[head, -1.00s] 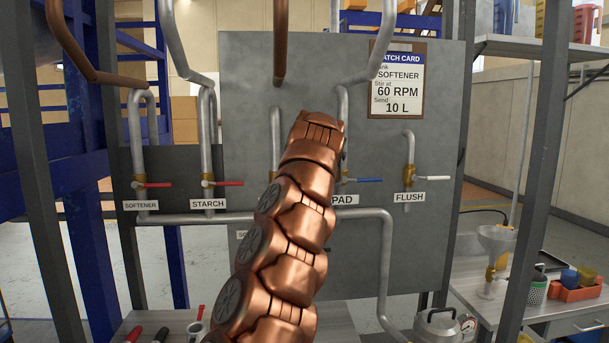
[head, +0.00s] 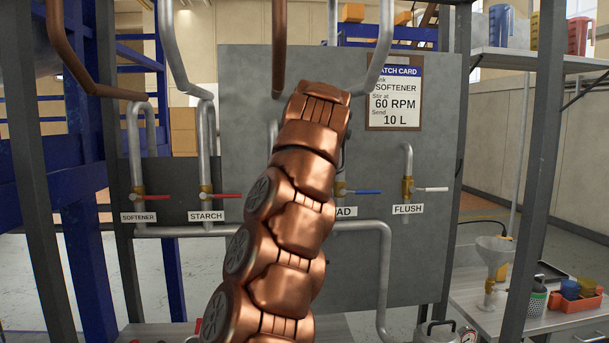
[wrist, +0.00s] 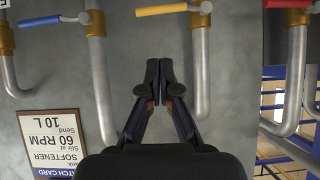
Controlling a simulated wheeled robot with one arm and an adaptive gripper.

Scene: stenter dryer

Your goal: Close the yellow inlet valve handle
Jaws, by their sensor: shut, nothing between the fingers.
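The yellow-orange valve handle (wrist: 160,10) shows at the top of the wrist view, pointing left from its brass valve (wrist: 200,16) on a grey pipe. In the head view this handle is hidden behind my copper arm. My gripper (wrist: 159,66) is shut and empty in the wrist view. Its fingertips point up the picture toward the handle, with a clear gap between them in the picture. How far they are from the panel in depth I cannot tell. In the head view the gripper is hidden by my arm.
A blue handle (wrist: 40,20) is left of the yellow one and a red handle (wrist: 288,3) right of it in the wrist view. Grey pipes (wrist: 103,90) flank the gripper. The batch card (head: 394,92) hangs on the panel. The flush valve (head: 407,188) is at right.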

